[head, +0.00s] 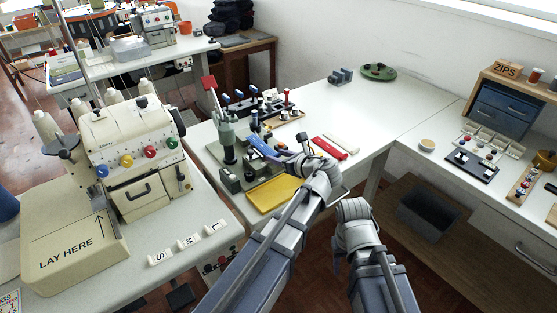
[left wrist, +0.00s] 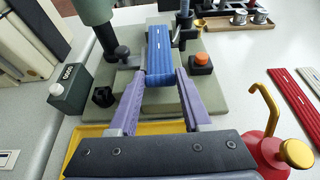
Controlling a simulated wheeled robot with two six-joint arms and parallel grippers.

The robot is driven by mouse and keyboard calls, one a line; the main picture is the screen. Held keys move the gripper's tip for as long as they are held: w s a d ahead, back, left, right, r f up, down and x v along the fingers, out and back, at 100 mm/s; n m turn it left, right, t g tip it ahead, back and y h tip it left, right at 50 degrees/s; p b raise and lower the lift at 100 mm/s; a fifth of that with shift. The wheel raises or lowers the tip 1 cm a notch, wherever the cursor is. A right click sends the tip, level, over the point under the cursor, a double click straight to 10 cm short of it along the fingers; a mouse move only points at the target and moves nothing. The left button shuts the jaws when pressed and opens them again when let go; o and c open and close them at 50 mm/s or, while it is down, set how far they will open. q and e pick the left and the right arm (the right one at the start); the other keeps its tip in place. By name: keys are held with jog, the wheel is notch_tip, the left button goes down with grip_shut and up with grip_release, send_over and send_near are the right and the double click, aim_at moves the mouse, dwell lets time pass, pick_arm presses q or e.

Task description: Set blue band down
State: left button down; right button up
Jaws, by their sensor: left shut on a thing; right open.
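The blue band (left wrist: 160,50) is a ribbed strip lying over the grey-green base of a small press. My left gripper (left wrist: 160,82) is shut on its near end, with a purple finger on each side. The band also shows in the head view (head: 262,148), beside my left gripper (head: 288,154). The far end of the band reaches between the press posts; whether it rests fully on the base I cannot tell. My right gripper (head: 352,212) is apart from the band, low in front of the table, open and with nothing visible in it.
The green press (head: 226,135) with a red handle stands left of the band. A yellow tray (head: 262,196) lies in front. Red (head: 328,148) and white strips lie to the right.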

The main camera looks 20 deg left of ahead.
pick_arm(q)
jog(key=shift+f+b, duration=0.6)
jog(key=shift+c, duration=1.8)
grip_release()
jog(key=shift+r, duration=0.1)
